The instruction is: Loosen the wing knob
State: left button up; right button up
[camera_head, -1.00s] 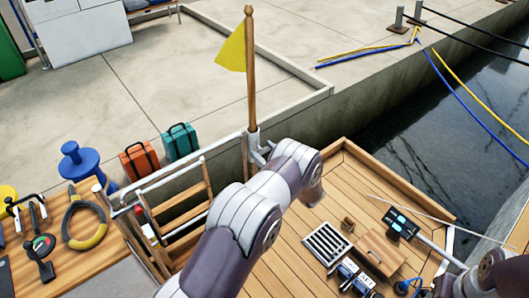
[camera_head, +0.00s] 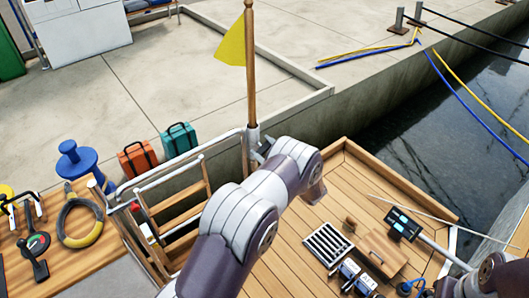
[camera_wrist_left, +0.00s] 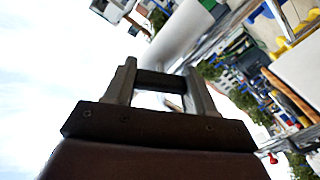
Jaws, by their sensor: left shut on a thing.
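The wooden flagstaff (camera_head: 251,70) with its yellow flag (camera_head: 231,46) stands upright in a pale socket (camera_head: 253,138) on the stern rail. My left gripper (camera_head: 263,150) is at the right side of this socket, largely hidden behind my own forearm. In the left wrist view its two fingers (camera_wrist_left: 160,82) are shut on a small dark bar, which I take for the wing knob (camera_wrist_left: 158,79). A pale tube (camera_wrist_left: 180,38) runs just beyond the fingertips. The knob itself cannot be made out in the head view. My right gripper is not in view; only part of that arm shows at bottom right.
A boarding ladder (camera_head: 176,213) and rail lie left of the socket. A bench (camera_head: 85,250) with tools and a coiled hose (camera_head: 80,222) is at left. Orange (camera_head: 138,160) and teal (camera_head: 179,140) cases stand on the quay. A display unit (camera_head: 403,224) stands over the wooden deck.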

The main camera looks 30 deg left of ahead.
pick_arm(q)
jog(key=n, duration=0.1)
jog(key=n+b, duration=0.2)
jog(key=shift+f+n, duration=0.25)
jog(key=shift+n, duration=0.15)
jog(key=n+b, duration=0.2)
jog(key=n, duration=0.1)
jog(key=shift+b, duration=0.35)
jog(key=n+b, duration=0.3)
jog(key=n, duration=0.1)
jog(key=shift+n, duration=0.3)
jog(key=shift+r+n+b, duration=0.1)
jog(key=shift+n+b, duration=0.4)
jog(key=o, duration=1)
jog(key=shift+r, duration=0.1)
jog(key=shift+o, duration=0.2)
